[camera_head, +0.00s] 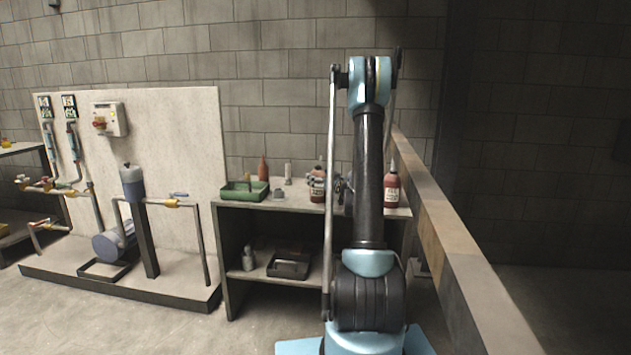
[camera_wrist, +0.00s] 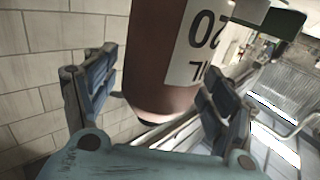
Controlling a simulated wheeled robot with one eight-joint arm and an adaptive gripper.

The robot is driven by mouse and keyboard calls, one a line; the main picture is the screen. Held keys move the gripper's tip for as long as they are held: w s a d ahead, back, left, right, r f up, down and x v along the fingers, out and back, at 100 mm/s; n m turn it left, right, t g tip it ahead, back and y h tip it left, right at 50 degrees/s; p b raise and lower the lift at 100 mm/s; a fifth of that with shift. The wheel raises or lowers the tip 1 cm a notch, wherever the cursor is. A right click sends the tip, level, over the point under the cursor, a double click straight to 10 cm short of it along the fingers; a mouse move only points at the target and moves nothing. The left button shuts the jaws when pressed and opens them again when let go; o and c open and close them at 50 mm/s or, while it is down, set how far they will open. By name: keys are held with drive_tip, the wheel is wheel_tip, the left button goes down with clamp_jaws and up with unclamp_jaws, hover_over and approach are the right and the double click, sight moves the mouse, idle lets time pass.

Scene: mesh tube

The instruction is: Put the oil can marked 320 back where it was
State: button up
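A red-brown oil can (camera_wrist: 160,60) with a white label fills the middle of the wrist view. The label shows a rotated "20" and part of "OIL"; the first digit is out of sight. My gripper (camera_wrist: 163,85) has one finger on each side of it. A narrow gap shows between the left finger and the can; contact at the right finger is unclear. In the head view my arm hides most of the gripper. A red-brown can (camera_head: 317,190) with a label shows just left of the arm, at the workbench top. Another red can (camera_head: 391,190) stands right of the arm.
The workbench (camera_head: 228,206) holds a green tray (camera_head: 236,196), a brown bottle (camera_head: 263,168) and small items. A dark tray (camera_head: 289,268) is on its lower shelf. A long beam (camera_head: 440,235) runs close along the right. A pump panel (camera_head: 180,130) stands left.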

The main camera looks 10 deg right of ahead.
drive_tip(key=shift+r, duration=0.1)
drive_tip(key=v, duration=1.2)
drive_tip(key=s+a+g, duration=0.4)
drive_tip(key=s+a, duration=0.3)
drive_tip(key=s, duration=0.3)
drive_tip(key=s+a+g, duration=0.4)
drive_tip(key=s+a, duration=0.2)
drive_tip(key=s, duration=0.3)
drive_tip(key=s+d+f+m+g+h, duration=0.1)
drive_tip(key=s+d+f+g+h, duration=0.1)
drive_tip(key=s, duration=0.7)
drive_tip(key=s+d+f+m+g+h, duration=0.2)
drive_tip(key=s+f+h, duration=0.1)
drive_tip(key=s, duration=0.6)
drive_tip(key=s+d+f+m+g+h, duration=0.1)
drive_tip(key=s+d+f+m+h, duration=0.1)
drive_tip(key=s, duration=0.6)
drive_tip(key=shift+s+f+g+h, duration=0.2)
drive_tip(key=shift+s+g+h, duration=0.2)
drive_tip(key=shift+h, duration=0.2)
